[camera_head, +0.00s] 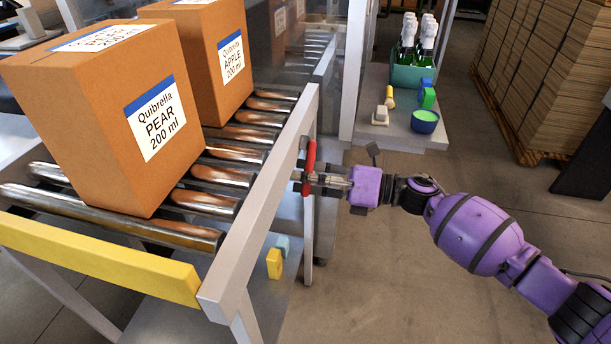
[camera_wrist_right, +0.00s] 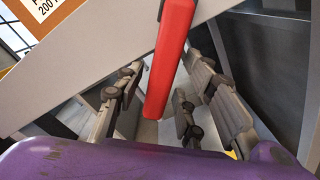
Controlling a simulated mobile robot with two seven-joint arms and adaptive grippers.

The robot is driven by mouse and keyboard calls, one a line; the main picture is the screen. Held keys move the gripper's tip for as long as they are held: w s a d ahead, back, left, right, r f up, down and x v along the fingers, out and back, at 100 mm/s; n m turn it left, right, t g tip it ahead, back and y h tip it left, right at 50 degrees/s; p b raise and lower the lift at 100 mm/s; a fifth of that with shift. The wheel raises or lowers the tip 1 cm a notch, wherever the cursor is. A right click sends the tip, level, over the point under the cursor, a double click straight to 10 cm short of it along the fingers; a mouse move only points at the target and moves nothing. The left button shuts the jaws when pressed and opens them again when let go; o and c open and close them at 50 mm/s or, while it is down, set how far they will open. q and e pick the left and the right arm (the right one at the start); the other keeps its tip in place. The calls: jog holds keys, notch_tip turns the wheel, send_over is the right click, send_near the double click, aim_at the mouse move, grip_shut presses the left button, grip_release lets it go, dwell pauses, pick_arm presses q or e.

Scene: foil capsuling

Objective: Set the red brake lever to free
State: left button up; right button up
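The red brake lever (camera_head: 310,162) stands roughly upright at the right side rail of the roller conveyor. In the right wrist view the lever (camera_wrist_right: 171,62) hangs down into the space between the fingers. My right gripper (camera_head: 318,181) is at the lever, reaching in from the right, and its fingers cross in front of or around it. In the wrist view the fingers (camera_wrist_right: 152,108) are spread apart, with gaps visible beside the lever, so it looks open and not clamped. My left gripper is not in view.
Two cardboard boxes, PEAR (camera_head: 85,110) and APPLE (camera_head: 205,60), stand on the conveyor rollers (camera_head: 225,175). A grey side rail (camera_head: 262,205) borders the lever. A shelf with a crate of bottles (camera_head: 410,75) and a bowl (camera_head: 425,122) is behind.

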jog(key=shift+d, duration=0.1)
jog(key=v, duration=0.8)
